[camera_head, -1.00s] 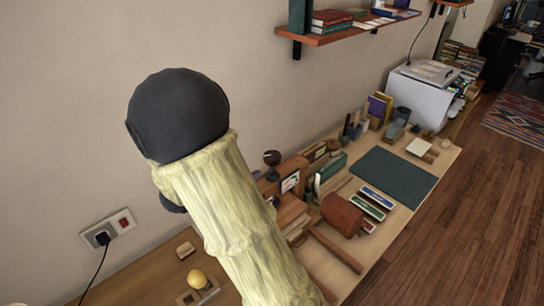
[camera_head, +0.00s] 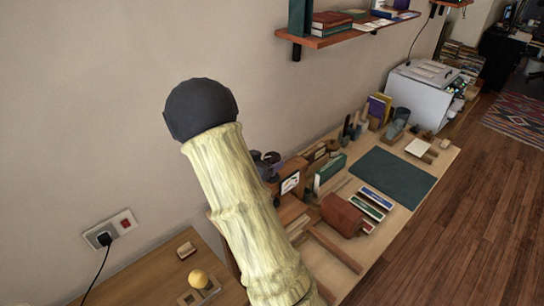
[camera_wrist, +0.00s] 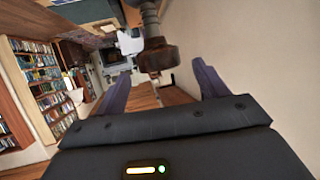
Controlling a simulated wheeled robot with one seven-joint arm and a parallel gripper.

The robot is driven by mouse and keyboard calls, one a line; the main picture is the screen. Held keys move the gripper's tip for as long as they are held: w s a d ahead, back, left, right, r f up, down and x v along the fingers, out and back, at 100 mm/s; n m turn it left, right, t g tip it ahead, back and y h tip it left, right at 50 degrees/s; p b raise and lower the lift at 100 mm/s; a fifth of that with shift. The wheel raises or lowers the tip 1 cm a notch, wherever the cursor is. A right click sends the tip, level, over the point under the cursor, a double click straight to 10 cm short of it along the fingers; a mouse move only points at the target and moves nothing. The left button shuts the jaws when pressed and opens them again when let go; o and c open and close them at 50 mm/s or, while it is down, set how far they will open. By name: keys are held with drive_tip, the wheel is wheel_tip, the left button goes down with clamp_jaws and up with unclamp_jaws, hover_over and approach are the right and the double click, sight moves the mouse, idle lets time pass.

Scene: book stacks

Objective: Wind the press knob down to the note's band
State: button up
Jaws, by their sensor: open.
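The press knob (camera_wrist: 155,57) is dark brown and round, on a grey metal screw. In the wrist view it shows ahead, between the two purple fingers of my gripper (camera_wrist: 160,71), which is open and holds nothing. I cannot tell whether the fingers reach around it. In the head view the knob (camera_head: 273,158) stands above the wooden press near the wall, with my gripper's dark parts just left of it. A white note card (camera_head: 290,183) with dark marks stands at the press. Its band is too small to make out. My arm hides part of the press.
Right of the press lie a reddish-brown roll (camera_head: 342,214), small coloured boxes (camera_head: 372,203) and a dark green mat (camera_head: 392,178). Green books (camera_head: 330,170) stand behind. A shelf (camera_head: 345,33) hangs above.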

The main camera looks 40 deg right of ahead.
sight(272, 157)
drive_tip(key=x, duration=0.4)
drive_tip(key=shift+d+p, duration=0.1)
drive_tip(key=shift+p, duration=0.2)
drive_tip(key=c, duration=1)
drive_tip(key=shift+o, duration=0.2)
drive_tip(key=shift+r+m+g+p, duration=0.15)
drive_tip(key=shift+m+g+p, duration=0.25)
drive_tip(key=shift+p, duration=0.4)
